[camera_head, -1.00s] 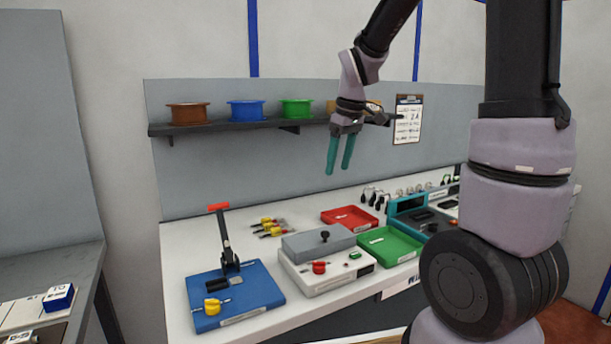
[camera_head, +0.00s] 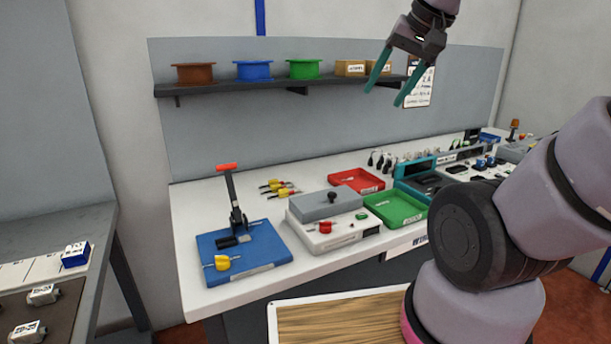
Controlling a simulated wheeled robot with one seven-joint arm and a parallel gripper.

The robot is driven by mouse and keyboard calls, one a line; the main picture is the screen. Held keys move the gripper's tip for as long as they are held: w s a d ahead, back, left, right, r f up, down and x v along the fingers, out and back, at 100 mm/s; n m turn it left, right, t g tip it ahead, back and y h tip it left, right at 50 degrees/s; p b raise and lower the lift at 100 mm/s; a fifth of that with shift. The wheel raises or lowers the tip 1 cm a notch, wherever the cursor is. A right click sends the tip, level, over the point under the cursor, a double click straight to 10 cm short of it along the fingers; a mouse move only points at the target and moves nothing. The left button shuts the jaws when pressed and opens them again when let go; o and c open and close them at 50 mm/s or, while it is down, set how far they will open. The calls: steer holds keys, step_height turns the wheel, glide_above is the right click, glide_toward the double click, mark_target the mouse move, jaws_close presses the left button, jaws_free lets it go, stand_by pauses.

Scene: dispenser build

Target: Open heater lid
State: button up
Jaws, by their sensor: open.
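The heater (camera_head: 352,239) is a low white box on the white workbench, with a red knob and a green button on its front. Its grey lid (camera_head: 313,207) lies flat on top, closed, with a small black knob (camera_head: 332,197). My gripper (camera_head: 385,94) is open and empty. It hangs high in the air, up and to the right of the heater in the picture, in front of the wall panel near the shelf's right end. Its two teal fingers point down and are well apart from the lid.
A blue base with a red-handled lever press (camera_head: 230,195) stands left of the heater. A red tray (camera_head: 357,181) and a green tray (camera_head: 397,209) are behind and right of it. A shelf (camera_head: 215,89) with spools runs above. A wooden board (camera_head: 340,318) is in front.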

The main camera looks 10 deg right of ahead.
steer(key=w+a+f+g, duration=0.1)
steer(key=w+f+g, duration=0.1)
steer(key=w+f, duration=0.3)
steer(key=w+a+f+g, duration=0.1)
steer(key=w+f+g, duration=0.15)
steer(key=w, duration=0.55)
steer(key=m+g+h, duration=0.1)
steer(key=g+h, duration=0.1)
glide_above(332, 193)
step_height(332, 193, down, 13)
step_height(332, 193, down, 11)
steer(key=shift+r, duration=0.1)
jaws_close()
